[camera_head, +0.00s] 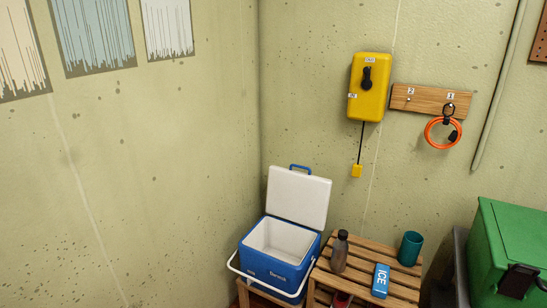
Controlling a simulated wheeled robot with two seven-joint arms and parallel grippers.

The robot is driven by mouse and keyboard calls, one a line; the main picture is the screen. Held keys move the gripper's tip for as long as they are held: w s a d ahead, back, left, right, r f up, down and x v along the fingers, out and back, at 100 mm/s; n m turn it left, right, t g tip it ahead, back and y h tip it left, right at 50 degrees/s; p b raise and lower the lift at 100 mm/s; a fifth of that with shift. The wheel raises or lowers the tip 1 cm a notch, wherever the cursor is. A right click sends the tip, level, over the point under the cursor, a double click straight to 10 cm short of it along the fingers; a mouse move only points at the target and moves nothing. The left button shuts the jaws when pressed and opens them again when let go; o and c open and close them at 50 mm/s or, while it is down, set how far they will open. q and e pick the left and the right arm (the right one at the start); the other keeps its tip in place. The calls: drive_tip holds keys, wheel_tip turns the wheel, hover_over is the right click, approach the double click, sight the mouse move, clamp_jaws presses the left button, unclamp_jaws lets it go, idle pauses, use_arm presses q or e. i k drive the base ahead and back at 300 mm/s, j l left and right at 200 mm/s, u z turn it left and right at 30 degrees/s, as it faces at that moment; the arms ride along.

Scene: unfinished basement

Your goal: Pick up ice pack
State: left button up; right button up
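A blue ice pack (381,281) with white "ICE" lettering lies on a slatted wooden table (357,250) at the bottom right of centre in the head view. A dark bottle (340,252) stands upright to its left, and a teal cup (410,248) stands behind it to the right. A blue cooler (268,271) with its white lid (298,197) raised stands to the left of the table; its white inside looks empty as far as I can see. Neither of my grippers shows in this view.
A green box (510,245) with a black latch stands at the right edge, close to the table. A yellow switch box (369,87) and a wooden hook board (431,101) with an orange ring (443,133) hang on the wall. A reddish object under the slats is partly hidden.

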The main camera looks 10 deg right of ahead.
sight(381, 285)
drive_tip(key=i+j, duration=0.4)
drive_tip(key=i+j+z, duration=0.15)
drive_tip(key=z, duration=0.2)
drive_tip(key=i+j+z, duration=0.2)
drive_tip(key=z, duration=0.2)
drive_tip(key=i+j+z, duration=0.2)
drive_tip(key=z, duration=1.85)
